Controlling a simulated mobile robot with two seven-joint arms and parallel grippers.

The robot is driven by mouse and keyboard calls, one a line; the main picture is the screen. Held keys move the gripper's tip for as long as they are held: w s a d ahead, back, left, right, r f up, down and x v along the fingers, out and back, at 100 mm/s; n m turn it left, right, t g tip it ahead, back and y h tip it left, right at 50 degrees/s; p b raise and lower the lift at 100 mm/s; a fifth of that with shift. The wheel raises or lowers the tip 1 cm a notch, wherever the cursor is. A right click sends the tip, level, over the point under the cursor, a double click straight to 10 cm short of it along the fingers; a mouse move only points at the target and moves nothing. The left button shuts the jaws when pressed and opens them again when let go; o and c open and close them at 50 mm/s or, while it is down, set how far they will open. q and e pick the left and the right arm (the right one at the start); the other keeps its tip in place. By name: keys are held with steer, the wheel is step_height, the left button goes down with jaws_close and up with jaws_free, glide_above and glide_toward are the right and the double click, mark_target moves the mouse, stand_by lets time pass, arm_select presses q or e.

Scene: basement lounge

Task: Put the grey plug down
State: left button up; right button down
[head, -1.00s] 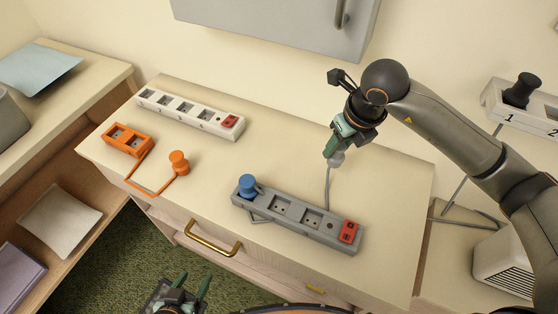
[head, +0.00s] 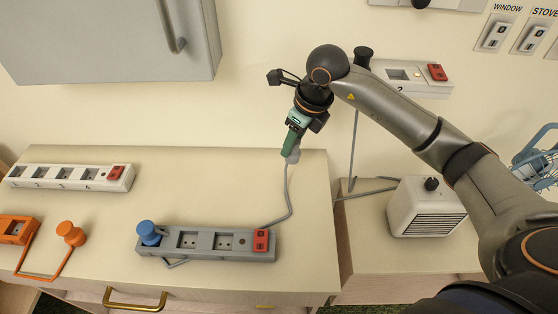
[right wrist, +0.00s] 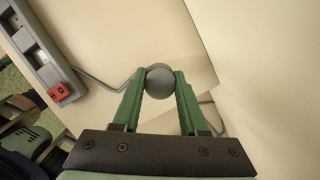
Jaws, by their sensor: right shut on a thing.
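The grey plug (head: 292,156) is between the fingertips of my right gripper (head: 293,146), which is shut on it. In the head view it is above the back right part of the cabinet top (head: 318,210), to the right of the grey power strip (head: 205,243). Its grey cord runs down toward the strip's right end. In the right wrist view the round grey plug (right wrist: 160,83) sits between the green fingers (right wrist: 159,88). Whether it touches the surface, I cannot tell. My left gripper is not in the head view now.
A blue plug (head: 148,232) sits at the grey strip's left end. A white strip (head: 75,177), an orange socket block (head: 17,229) and an orange plug (head: 70,233) are at left. A white heater (head: 425,208) stands right. Cabinet top around the cord is clear.

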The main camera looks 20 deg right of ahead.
mark_target(292, 162)
steer(key=shift+f, duration=3.45)
steer(key=shift+f, duration=0.25)
steer(key=shift+c, duration=2.2)
jaws_free()
steer(key=shift+r, duration=0.1)
steer(key=shift+r, duration=0.5)
steer(key=v, duration=1.1)
steer(key=shift+s, duration=0.15)
steer(key=shift+o, duration=0.3)
steer(key=shift+d+r, duration=0.15)
